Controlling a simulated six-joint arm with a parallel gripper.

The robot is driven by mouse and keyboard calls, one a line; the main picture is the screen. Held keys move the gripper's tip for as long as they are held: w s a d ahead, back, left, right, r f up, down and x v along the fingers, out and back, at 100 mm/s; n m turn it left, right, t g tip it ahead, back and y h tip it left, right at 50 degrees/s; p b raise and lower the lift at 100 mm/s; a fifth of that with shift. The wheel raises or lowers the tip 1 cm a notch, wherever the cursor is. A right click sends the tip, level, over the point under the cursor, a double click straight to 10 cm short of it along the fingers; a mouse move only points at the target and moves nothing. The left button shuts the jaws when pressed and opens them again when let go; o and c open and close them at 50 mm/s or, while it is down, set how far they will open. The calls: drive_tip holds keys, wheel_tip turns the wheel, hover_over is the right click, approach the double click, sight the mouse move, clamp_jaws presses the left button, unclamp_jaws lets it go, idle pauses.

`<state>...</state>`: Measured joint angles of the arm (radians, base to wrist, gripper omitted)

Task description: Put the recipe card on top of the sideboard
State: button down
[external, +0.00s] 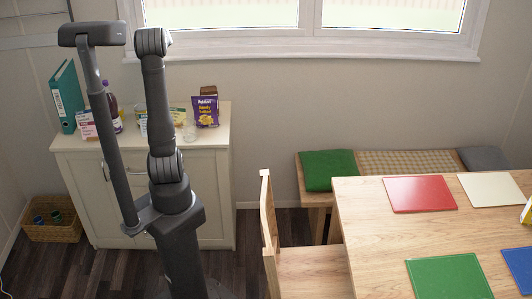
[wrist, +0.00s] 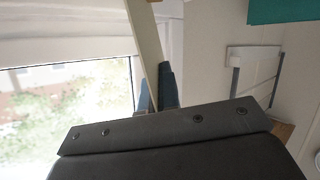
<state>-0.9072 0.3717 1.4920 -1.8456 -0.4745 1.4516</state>
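My gripper (wrist: 157,90) shows in the wrist view with its two blue-grey fingers close together. A thin cream strip runs up from between them. It looks like the recipe card (wrist: 146,40), seen nearly edge-on, so its print is hidden. The external view does not show the gripper or the held card clearly. The white sideboard (external: 215,160) stands against the back wall, behind my arm. Its top holds a teal binder (external: 66,97), a dark purple bottle (external: 114,112), a pink and white packet (external: 87,125) and a purple bag (external: 205,111).
My arm hides the middle of the sideboard top. A clear glass (external: 190,132) stands near its front edge. A wicker basket (external: 52,231) is on the floor to the left. On the right are a wooden chair (external: 268,225) and a table (external: 390,235) with coloured mats.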

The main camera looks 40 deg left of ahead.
drive_tip(key=s+a+f+n+g, duration=0.5)
drive_tip(key=s+a+g, duration=0.2)
drive_tip(key=s+a, duration=0.5)
drive_tip(key=w+d+f+n+g+h, duration=0.1)
drive_tip(key=w+f, duration=0.3)
drive_tip(key=f, duration=0.7)
drive_tip(key=w+d+f+n+g+h, duration=0.1)
drive_tip(key=w+f+n+g+h, duration=0.1)
drive_tip(key=f, duration=1)
drive_tip(key=shift+w+d+n+g, duration=0.15)
drive_tip(key=shift+w+n+g, duration=0.45)
drive_tip(key=shift+w+n, duration=0.45)
drive_tip(key=shift+f, duration=0.65)
drive_tip(key=c, duration=1.6)
unclamp_jaws()
drive_tip(key=shift+w, duration=0.1)
